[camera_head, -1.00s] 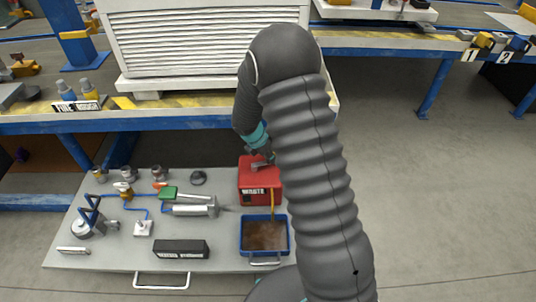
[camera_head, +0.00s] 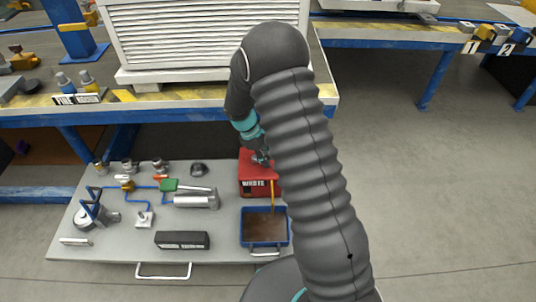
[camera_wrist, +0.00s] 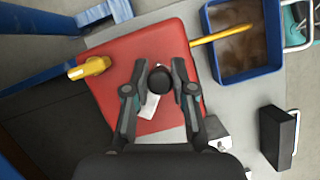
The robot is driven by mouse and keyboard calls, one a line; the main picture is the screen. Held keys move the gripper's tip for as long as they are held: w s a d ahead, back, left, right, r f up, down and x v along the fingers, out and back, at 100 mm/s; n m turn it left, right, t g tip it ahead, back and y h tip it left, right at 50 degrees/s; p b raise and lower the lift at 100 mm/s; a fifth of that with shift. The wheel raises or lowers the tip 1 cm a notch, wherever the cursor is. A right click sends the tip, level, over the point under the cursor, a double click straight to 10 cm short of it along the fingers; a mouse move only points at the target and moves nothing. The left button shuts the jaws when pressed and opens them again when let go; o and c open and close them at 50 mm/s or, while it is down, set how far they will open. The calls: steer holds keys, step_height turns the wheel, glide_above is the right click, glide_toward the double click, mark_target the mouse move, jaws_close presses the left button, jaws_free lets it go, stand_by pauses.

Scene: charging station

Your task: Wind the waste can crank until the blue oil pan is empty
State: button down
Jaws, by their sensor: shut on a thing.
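The red waste can (camera_head: 252,184) stands on the grey board, behind the blue oil pan (camera_head: 241,238). The pan holds brown liquid, and a yellow tube (camera_wrist: 222,35) runs from the can into it. In the wrist view the red can top (camera_wrist: 112,94) lies under my gripper (camera_wrist: 159,82), and the pan (camera_wrist: 277,40) is at upper right. My gripper is shut on the dark round crank knob (camera_wrist: 160,80) above the can top. The crank's arm is mostly hidden; a pale metal piece shows below the knob. In the head view my gripper (camera_head: 261,158) is partly hidden by my arm.
A yellow spout (camera_wrist: 90,68) sticks out at the can's edge. The grey board (camera_head: 120,245) carries a dark labelled box (camera_head: 182,240), a metal cylinder (camera_head: 195,201) and several small fittings. The blue-legged workbench (camera_head: 200,108) stands close behind. Open floor lies to the right.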

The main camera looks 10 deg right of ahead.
steer(key=m, duration=0.1)
steer(key=a+m, duration=0.1)
steer(key=shift+s+m+g+y, duration=0.3)
steer(key=shift+s+g, duration=0.05)
steer(key=shift+g, duration=0.05)
steer(key=shift+s+a+m+g+y, duration=0.15)
steer(key=shift+a+m+g+y, duration=0.2)
steer(key=shift+m, duration=0.5)
steer(key=shift+s+a+m+g+y, duration=0.15)
steer(key=shift+a+m, duration=0.25)
steer(key=shift+m, duration=0.45)
steer(key=c, duration=0.9)
jaws_free()
steer(key=shift+c, duration=0.2)
steer(key=shift+w, duration=0.1)
steer(key=v, duration=1.2)
